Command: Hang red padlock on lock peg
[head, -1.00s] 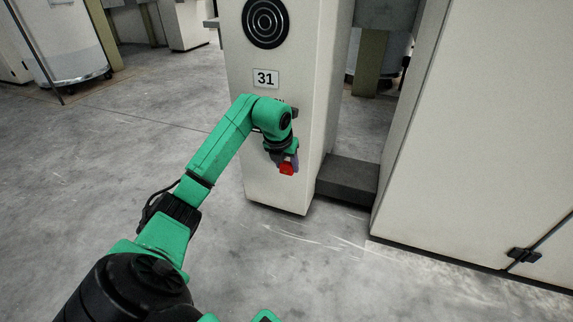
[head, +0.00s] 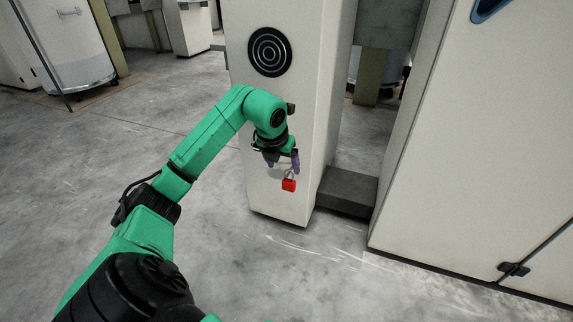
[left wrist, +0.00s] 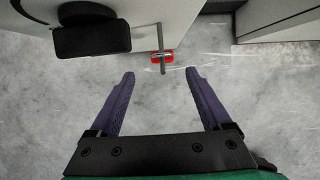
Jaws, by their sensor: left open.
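The red padlock (head: 289,185) hangs with its shackle up in front of the pale machine column, just below my left gripper's fingers. In the left wrist view the padlock (left wrist: 168,57) sits beneath a thin grey lock peg (left wrist: 161,40) that sticks out from the column; the shackle appears to be around the peg, partly hidden by it. My left gripper (head: 283,165) is open, its purple fingers apart. In the left wrist view the gripper (left wrist: 160,74) has nothing between its fingertips, and the padlock is beyond them. My right gripper is not in view.
The pale column (head: 298,80) bears a black ringed disc (head: 270,52). A dark block (left wrist: 92,38) is close to the gripper in the left wrist view. A low dark step (head: 347,190) and a large pale cabinet (head: 470,150) stand right. The floor in front is clear.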

